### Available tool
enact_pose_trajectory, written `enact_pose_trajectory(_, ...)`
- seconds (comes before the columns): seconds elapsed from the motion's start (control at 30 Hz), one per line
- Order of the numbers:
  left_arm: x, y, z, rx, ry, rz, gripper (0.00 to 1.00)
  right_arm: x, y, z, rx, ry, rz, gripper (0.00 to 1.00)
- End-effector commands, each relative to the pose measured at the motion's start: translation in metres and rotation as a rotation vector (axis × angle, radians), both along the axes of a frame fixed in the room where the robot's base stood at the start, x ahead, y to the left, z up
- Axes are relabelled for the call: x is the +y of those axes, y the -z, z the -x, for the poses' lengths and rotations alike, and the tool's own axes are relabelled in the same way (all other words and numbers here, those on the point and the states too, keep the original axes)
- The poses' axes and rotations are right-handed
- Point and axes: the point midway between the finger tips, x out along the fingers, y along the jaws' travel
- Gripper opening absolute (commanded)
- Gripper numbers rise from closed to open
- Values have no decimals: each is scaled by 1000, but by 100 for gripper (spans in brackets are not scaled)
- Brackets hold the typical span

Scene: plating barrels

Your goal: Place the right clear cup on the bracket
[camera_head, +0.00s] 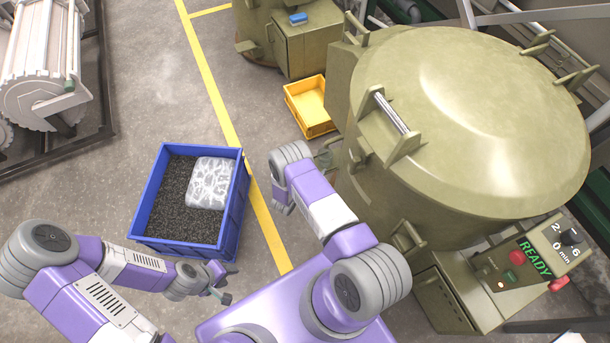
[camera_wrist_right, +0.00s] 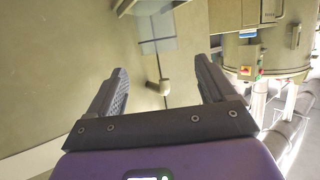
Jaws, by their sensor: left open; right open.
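I cannot make out a clear cup or its bracket in either view. My left gripper (camera_head: 221,287) is open and empty, low beside the front right corner of the blue crate. My right gripper (camera_wrist_right: 160,70) shows in the right wrist view with its two dark fingers spread and nothing between them.
A blue crate (camera_head: 240,200) holds dark granules and a clear wrapped pack (camera_head: 209,183). A yellow bin (camera_head: 310,105) stands by the machine's far side. A control panel (camera_head: 530,262) reads READY. Grey floor with yellow lines is clear beyond the crate.

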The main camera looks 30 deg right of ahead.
Motion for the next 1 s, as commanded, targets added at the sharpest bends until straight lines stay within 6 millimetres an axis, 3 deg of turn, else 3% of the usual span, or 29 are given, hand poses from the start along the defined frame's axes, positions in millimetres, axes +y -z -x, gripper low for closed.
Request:
enact_pose_trajectory(0.13, 0, 0, 0, 0, 0, 0, 43, 23, 8, 7, 114, -110, -187, 83)
enact_pose_trajectory(0.27, 0, 0, 0, 0, 0, 0, 43, 77, 10, 32, 284, -297, -461, 83)
enact_pose_trajectory(0.4, 0, 0, 0, 0, 0, 0, 43, 150, -12, 87, 489, -530, -741, 83)
enact_pose_trajectory(0.5, 0, 0, 0, 0, 0, 0, 43, 192, -39, 134, 626, -687, -892, 83)
enact_pose_trajectory(0.6, 0, 0, 0, 0, 0, 0, 43, 220, -64, 175, 736, -812, -988, 83)
enact_pose_trajectory(0.77, 0, 0, 0, 0, 0, 0, 43, 239, -86, 212, 834, -917, -1055, 83)
enact_pose_trajectory(1.0, 0, 0, 0, 0, 0, 0, 43, 241, -89, 217, 847, -933, -1063, 83)
